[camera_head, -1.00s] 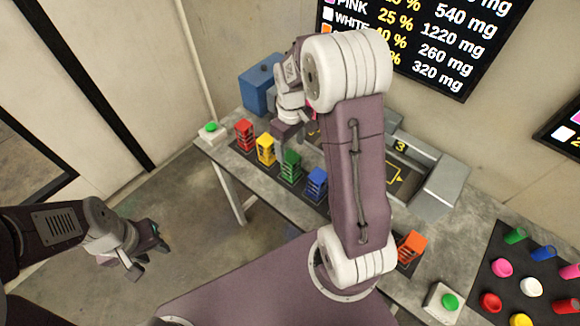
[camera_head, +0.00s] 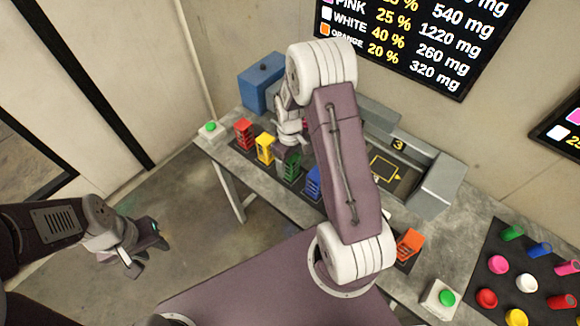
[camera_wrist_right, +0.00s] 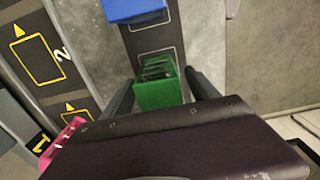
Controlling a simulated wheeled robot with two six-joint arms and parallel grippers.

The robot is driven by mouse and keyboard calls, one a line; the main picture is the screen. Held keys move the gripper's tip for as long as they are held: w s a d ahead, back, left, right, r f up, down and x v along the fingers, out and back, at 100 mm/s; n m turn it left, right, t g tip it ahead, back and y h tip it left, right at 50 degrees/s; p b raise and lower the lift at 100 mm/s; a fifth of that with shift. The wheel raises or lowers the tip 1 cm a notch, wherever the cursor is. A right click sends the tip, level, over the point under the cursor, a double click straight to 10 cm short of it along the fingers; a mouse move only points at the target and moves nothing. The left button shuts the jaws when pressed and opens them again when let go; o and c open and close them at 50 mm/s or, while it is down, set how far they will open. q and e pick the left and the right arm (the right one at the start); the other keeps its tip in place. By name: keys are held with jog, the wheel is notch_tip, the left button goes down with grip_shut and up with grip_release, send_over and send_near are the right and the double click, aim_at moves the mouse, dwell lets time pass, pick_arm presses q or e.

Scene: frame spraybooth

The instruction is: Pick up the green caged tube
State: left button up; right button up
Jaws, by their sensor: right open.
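The green caged tube (camera_head: 291,165) stands on the dark strip along the bench's front, between the yellow and blue caged tubes. My right gripper (camera_head: 288,149) is over it and partly hides it. In the right wrist view, the green caged tube (camera_wrist_right: 160,83) lies between the two dark fingers, one on each side. The right gripper (camera_wrist_right: 160,86) is open; I cannot tell whether either finger touches the tube. My left gripper (camera_head: 149,254) is open and empty, away from the bench at the left.
The yellow (camera_head: 265,148) and blue (camera_head: 314,182) caged tubes stand close on either side. A red one (camera_head: 243,133) is at the left end, an orange one (camera_head: 409,244) further right. A blue box (camera_head: 262,84) and a grey station (camera_head: 440,187) stand behind.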

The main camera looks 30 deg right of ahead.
grip_shut()
notch_tip(320, 180, up, 10)
dwell(0.5)
